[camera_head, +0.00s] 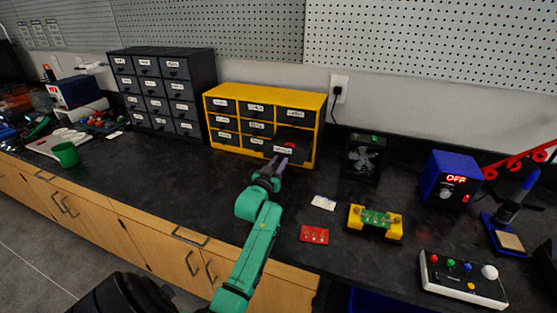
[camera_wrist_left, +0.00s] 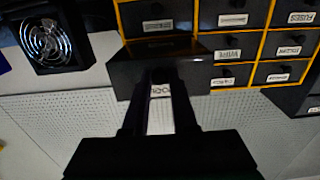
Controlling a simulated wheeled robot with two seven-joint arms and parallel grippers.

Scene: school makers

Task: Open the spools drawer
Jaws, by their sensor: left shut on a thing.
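The yellow cabinet (camera_head: 263,91) holds rows of dark labelled drawers. Its lower-right drawer (camera_head: 284,150) stands partly out from the front, with something reddish showing inside. In the left wrist view, upside down, the same drawer (camera_wrist_left: 122,72) juts out past its neighbours; its white label is partly hidden between my fingers, so I read only part of it. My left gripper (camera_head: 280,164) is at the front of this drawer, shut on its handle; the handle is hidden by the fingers. My right gripper is not in view.
A black drawer cabinet (camera_head: 165,88) stands to the left, and a small fan (camera_head: 363,158) stands right of the yellow cabinet. A red board (camera_head: 314,234), a white card (camera_head: 323,202) and a yellow holder (camera_head: 375,222) lie right of my arm. The counter before the cabinets is mostly clear.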

